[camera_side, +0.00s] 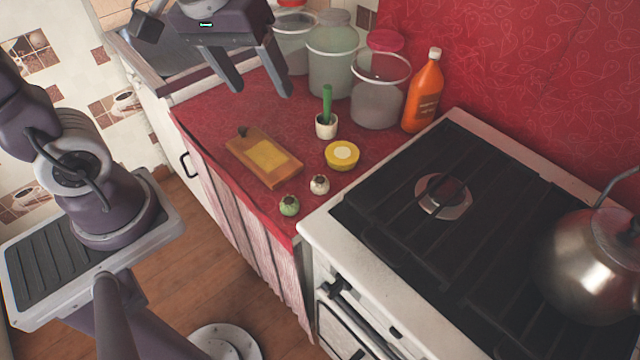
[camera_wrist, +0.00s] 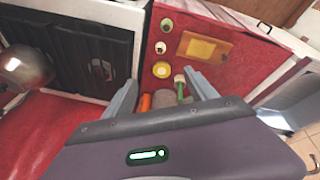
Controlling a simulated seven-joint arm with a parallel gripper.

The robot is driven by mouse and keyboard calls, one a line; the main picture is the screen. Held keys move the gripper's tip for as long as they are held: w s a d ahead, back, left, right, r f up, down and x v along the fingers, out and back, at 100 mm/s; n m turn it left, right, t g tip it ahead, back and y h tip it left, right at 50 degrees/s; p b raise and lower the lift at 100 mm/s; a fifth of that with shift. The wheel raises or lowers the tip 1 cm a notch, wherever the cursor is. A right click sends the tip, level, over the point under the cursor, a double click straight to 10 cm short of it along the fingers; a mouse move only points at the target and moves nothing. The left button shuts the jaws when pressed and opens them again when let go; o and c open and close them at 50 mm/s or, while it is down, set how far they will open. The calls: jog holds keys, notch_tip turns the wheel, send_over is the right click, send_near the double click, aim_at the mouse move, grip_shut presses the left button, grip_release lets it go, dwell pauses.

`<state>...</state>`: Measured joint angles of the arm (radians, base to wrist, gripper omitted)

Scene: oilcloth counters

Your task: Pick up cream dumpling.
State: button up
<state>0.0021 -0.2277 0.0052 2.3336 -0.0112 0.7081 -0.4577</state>
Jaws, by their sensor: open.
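The cream dumpling (camera_side: 320,184) is a small, round, off-white piece with a darker top. It sits on the red counter near the stove, and it also shows in the wrist view (camera_wrist: 161,47). A similar green dumpling (camera_side: 289,205) lies beside it, nearer the counter's front corner. My gripper (camera_side: 262,92) is open and empty, raised above the back left of the counter, well away from the cream dumpling. In the wrist view its two fingers (camera_wrist: 160,92) are spread apart.
A wooden board (camera_side: 237,150) with a yellow patch, a round yellow item (camera_side: 342,155) and a white pot (camera_side: 326,131) with a green stalk stand near the dumplings. Clear jars (camera_side: 378,100) and an orange bottle (camera_side: 424,95) line the back. The stove (camera_side: 400,215) borders the right.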

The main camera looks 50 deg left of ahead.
jog(key=w+f+n+g, duration=0.2)
jog(key=w+f+n, duration=0.3)
jog(key=w+f, duration=0.4)
jog(key=n, duration=0.2)
send_near(320, 180)
jog(key=f+n+g, duration=0.1)
jog(key=w+f+n, duration=0.1)
jog(key=n, duration=0.1)
jog(key=shift+f+g, duration=0.25)
jog(key=shift+g, duration=0.15)
jog(key=shift+n, duration=0.3)
jog(key=f, duration=0.7)
jog(key=shift+w+f, duration=0.15)
jog(key=shift+w, duration=0.15)
jog(key=c, duration=0.8)
